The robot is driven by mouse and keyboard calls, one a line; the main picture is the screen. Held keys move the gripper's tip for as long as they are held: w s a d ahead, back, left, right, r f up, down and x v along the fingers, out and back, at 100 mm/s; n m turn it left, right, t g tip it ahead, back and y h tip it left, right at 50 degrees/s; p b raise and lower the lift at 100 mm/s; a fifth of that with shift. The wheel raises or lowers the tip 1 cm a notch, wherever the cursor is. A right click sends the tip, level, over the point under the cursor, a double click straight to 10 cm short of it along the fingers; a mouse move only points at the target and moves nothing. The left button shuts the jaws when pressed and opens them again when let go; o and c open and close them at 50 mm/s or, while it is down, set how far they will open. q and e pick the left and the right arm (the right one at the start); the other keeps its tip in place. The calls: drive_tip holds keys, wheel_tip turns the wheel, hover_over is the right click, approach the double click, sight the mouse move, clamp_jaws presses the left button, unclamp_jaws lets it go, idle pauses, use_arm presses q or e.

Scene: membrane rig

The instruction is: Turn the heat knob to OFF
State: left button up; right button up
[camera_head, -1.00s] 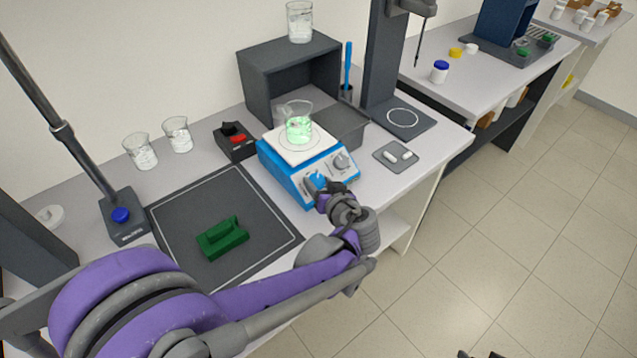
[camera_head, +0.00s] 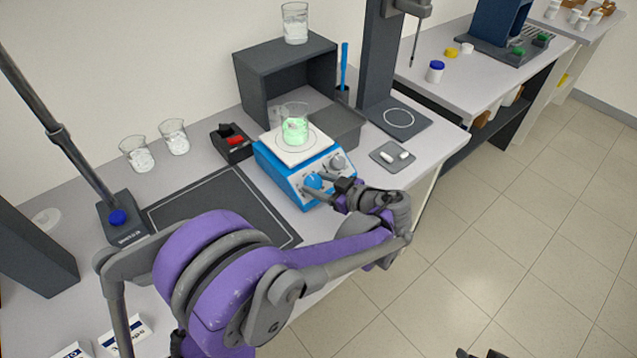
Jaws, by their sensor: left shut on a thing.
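The blue and white hotplate (camera_head: 290,172) stands on the bench with two knobs on its front panel, a blue one (camera_head: 313,180) at left and a grey one (camera_head: 338,163) at right. Which one is marked heat is too small to read. My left gripper (camera_head: 322,187) is at the front panel, shut on the blue knob; its fingers partly hide it. The knob's pointer and markings cannot be made out. Dark tips at the bottom edge look like my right gripper (camera_head: 480,354), mostly out of frame and away from the bench.
A beaker with glowing green contents (camera_head: 295,127) stands on the hotplate. A small grey tray with white bars (camera_head: 393,156) lies to its right, a black and red holder (camera_head: 232,143) to its left. My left arm covers part of the dark mat (camera_head: 225,200).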

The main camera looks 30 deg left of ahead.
use_arm(q)
drive_tip(key=shift+f, duration=0.15)
idle(0.3)
drive_tip(key=o, duration=1.4)
drive_tip(key=shift+c, duration=0.2)
drive_tip(key=shift+d, duration=0.1)
drive_tip(key=v, duration=1)
drive_tip(key=shift+d+r, duration=0.25)
drive_tip(key=shift+d, duration=0.05)
drive_tip(key=shift+d, duration=0.1)
